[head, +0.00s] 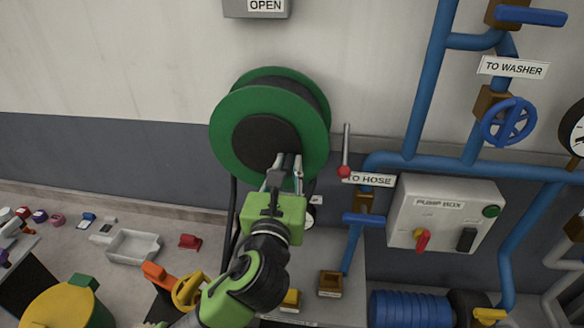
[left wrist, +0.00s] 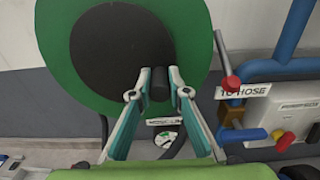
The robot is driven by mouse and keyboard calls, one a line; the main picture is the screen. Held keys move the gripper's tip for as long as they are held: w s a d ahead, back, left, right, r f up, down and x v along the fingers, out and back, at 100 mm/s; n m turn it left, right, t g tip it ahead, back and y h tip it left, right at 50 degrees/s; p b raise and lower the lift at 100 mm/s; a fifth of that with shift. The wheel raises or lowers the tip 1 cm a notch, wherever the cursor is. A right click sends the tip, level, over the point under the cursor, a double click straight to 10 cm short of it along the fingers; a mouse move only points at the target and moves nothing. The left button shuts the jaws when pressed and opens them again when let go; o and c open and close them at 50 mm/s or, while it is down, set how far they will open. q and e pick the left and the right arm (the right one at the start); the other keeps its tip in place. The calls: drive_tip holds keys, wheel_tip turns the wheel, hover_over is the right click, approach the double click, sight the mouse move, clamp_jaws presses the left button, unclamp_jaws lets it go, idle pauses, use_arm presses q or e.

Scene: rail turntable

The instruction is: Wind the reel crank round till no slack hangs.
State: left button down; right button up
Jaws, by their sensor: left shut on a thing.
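The hose reel is a green drum (head: 228,108) with a dark round hub (head: 255,138), mounted on the wall. It also fills the upper left of the left wrist view (left wrist: 60,30). My left gripper (head: 287,163) is at the lower right of the hub. In the left wrist view its two fingers (left wrist: 160,84) are shut on a short dark crank handle (left wrist: 159,78). The rest of the crank is hard to make out against the hub. A dark hose (head: 232,215) hangs down below the reel, partly hidden behind my left arm. My right gripper is out of view.
A lever with a red ball (head: 344,172) stands close right of the reel, beside blue pipes (head: 420,100) and the pump box (head: 440,212). A blue valve handle (head: 363,219) sits below. A grey tray (head: 133,246) and loose items lie on the floor at left.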

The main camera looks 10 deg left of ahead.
use_arm(q)
drive_tip(key=shift+r, duration=0.45)
drive_tip(key=shift+d+r, duration=0.15)
drive_tip(key=shift+r, duration=0.25)
drive_tip(key=c, duration=1.6)
unclamp_jaws()
drive_tip(key=shift+f, duration=0.25)
drive_tip(key=shift+s, duration=0.1)
drive_tip(key=shift+s+f, duration=0.1)
drive_tip(key=shift+s, duration=0.45)
drive_tip(key=s, duration=0.7)
drive_tip(key=shift+s, duration=0.35)
